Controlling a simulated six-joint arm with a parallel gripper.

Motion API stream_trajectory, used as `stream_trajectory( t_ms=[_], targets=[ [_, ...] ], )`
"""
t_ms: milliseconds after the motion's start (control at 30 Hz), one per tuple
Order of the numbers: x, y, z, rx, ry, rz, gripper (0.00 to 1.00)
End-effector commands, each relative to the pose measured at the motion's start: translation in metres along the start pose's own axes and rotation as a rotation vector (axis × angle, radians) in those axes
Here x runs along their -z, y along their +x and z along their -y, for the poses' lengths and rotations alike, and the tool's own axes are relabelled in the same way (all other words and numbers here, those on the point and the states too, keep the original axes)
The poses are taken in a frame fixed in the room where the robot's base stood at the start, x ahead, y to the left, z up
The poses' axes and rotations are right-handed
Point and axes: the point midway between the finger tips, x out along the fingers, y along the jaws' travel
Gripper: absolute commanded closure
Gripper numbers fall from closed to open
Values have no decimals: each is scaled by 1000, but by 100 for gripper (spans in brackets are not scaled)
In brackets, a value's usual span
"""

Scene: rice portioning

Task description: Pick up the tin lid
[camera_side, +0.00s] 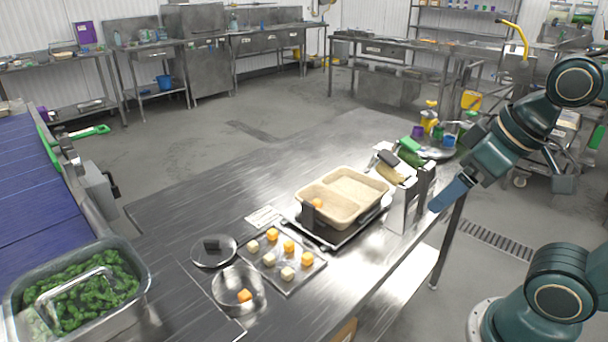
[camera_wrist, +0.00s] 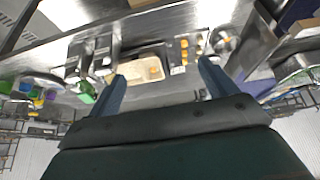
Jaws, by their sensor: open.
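The tin lid (camera_side: 214,251) is a round, clear-looking disc with a dark knob, lying flat on the steel table in the side view. Next to it, nearer the camera, stands the round tin (camera_side: 238,291) with an orange cube inside. My gripper (camera_side: 440,204) is at the right in the side view, raised beyond the table's right edge and far from the lid. In the wrist view my gripper (camera_wrist: 158,78) has its two blue fingers wide apart with nothing held. A small round shape shows near the right finger there; I cannot tell lid from tin.
A tray of orange and pale cubes (camera_side: 283,284) lies right of the lid. Beyond it are a beige container (camera_side: 362,194) on a black base and a metal stand (camera_side: 402,208) holding tools. Coloured cups (camera_side: 448,140) stand farther back. A pan of greens (camera_side: 24,291) is at lower left.

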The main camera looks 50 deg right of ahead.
Motion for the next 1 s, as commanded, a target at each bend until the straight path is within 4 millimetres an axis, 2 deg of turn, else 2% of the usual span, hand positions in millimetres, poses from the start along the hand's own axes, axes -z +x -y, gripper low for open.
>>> stream_trajectory(
  t_ms=[33, 67, 367, 533, 667, 1000],
  targets=[
    [0, 0, 0, 0, 0, 0, 6],
    [0, 0, 0, 0, 0, 0, 0],
    [2, 0, 0, 1, -4, 0, 0],
    [13, 2, 3, 11, -33, 4, 0],
    [32, 5, 8, 28, -80, 8, 0],
    [100, 30, 30, 101, -254, 16, 0]
  ],
)
